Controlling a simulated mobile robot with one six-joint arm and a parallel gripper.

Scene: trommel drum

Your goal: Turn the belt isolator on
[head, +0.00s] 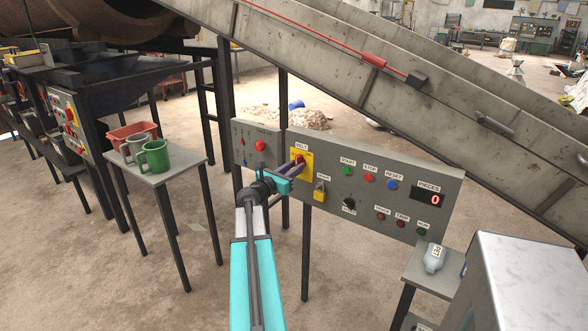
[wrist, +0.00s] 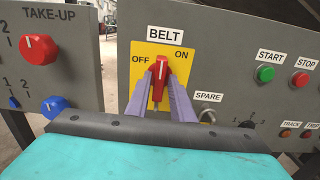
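The belt isolator is a red handle (wrist: 161,70) on a yellow plate (wrist: 143,49) under the BELT label. It also shows in the head view (head: 299,160), partly behind my gripper. In the wrist view OFF is printed left of the handle and ON at its upper right. The handle stands about upright, its top between the two words. My gripper (wrist: 161,76) faces the plate with one grey-purple finger on each side of the handle. The fingertips lie close against it with no clear gap, so it looks shut on the handle. The fingers hide the handle's lower sides.
The grey panel (head: 390,180) also carries buttons and a black knob (head: 348,203). A take-up panel (wrist: 50,70) adjoins on the left. A small table (head: 170,165) holds mugs; the conveyor slopes above.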

